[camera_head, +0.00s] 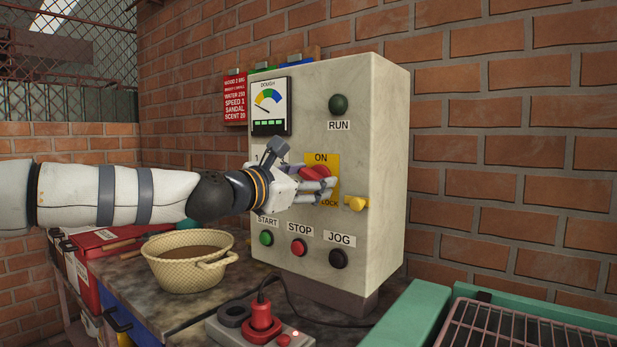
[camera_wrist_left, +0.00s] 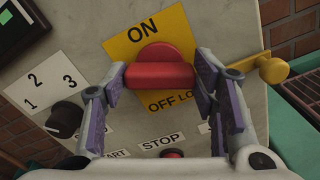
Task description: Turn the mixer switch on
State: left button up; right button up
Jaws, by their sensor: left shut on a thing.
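The mixer switch is a red rotary handle (camera_head: 316,172) on a yellow plate (camera_head: 334,163) marked ON at the top and OFF LOCK below, on the front of a pale control cabinet (camera_head: 378,150). My left gripper (camera_head: 322,186) reaches in from the left and is shut on the red handle. In the left wrist view the handle (camera_wrist_left: 160,72) lies crosswise between the two fingers (camera_wrist_left: 165,85), with its bar level in the picture. Part of the lettering below is hidden behind the handle and a finger. My right gripper is not in view.
A yellow knob (camera_head: 356,203) sticks out right of the plate. START (camera_head: 266,238), STOP (camera_head: 299,247) and JOG (camera_head: 338,258) buttons sit below, and a dark speed dial (camera_wrist_left: 66,119) is at left. A basket-like bowl (camera_head: 188,270) and red plug (camera_head: 262,320) stand in front.

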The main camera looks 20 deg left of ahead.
pick_arm(q)
jog(key=m, duration=0.6)
jog(key=shift+m+p, duration=0.3)
jog(key=shift+p, duration=0.1)
jog(key=m, duration=0.6)
jog(key=shift+p, duration=0.35)
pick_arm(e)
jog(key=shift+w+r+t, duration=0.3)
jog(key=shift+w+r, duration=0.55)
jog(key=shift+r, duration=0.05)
pick_arm(q)
jog(key=shift+f+m, duration=0.1)
jog(key=shift+m, duration=0.2)
jog(key=o, duration=1.2)
jog(key=shift+c, duration=0.2)
jog(key=v, duration=1.2)
